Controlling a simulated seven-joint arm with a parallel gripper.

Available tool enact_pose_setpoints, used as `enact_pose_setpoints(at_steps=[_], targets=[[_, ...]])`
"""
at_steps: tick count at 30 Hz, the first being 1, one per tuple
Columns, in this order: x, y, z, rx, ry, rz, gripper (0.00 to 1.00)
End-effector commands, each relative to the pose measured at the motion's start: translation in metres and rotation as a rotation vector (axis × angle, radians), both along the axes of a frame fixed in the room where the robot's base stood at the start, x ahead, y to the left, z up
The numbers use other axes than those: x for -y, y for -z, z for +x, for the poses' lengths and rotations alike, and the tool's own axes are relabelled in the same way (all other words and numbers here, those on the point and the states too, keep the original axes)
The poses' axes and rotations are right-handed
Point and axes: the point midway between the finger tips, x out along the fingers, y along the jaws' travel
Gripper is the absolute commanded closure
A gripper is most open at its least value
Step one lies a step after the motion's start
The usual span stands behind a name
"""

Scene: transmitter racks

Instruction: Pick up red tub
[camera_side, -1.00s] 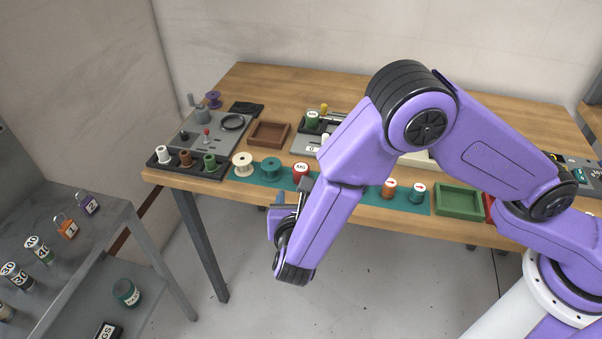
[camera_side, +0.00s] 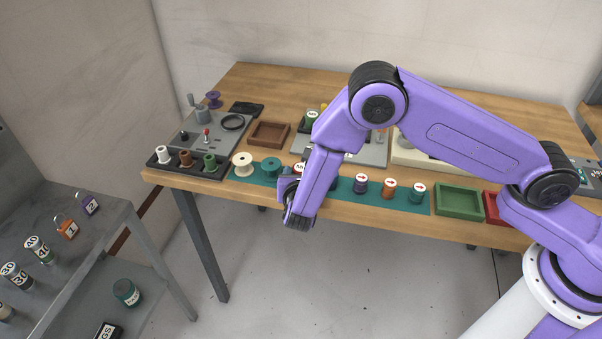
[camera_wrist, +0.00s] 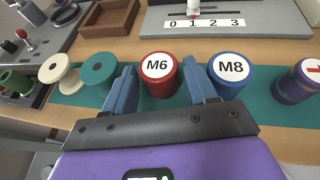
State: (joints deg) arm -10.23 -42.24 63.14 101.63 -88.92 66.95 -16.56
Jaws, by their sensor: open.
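The red tub (camera_wrist: 158,78), with a white lid label reading M6, stands upright on the teal mat (camera_wrist: 265,112). In the side view the red tub (camera_side: 299,168) is partly hidden by my arm. My gripper (camera_wrist: 160,88) is open and empty, with its blue fingers pointing toward the tub. In the wrist view one finger shows on each side of the tub, and I cannot tell whether either touches it. In the side view my gripper (camera_side: 288,184) is low at the mat's front edge.
A blue M8 tub (camera_wrist: 229,72) stands close to the right finger. A teal spool (camera_wrist: 100,70) and a cream spool (camera_wrist: 57,70) are to the left. A purple tub (camera_wrist: 297,84) is farther right. A brown tray (camera_wrist: 110,18) lies behind.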

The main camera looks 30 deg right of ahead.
Motion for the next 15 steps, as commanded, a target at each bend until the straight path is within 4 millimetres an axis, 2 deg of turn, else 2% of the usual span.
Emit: enact_pose_setpoints(at_steps=[6, 13, 14, 15], targets=[[0.01, 0.008, 0.016, -0.001, 0.001, 0.001, 0.44], [0.01, 0.008, 0.017, 0.0, -0.001, 0.002, 0.44], [0.01, 0.008, 0.017, 0.0, -0.001, 0.002, 0.5], [0.01, 0.008, 0.017, 0.0, -0.001, 0.002, 0.63]])
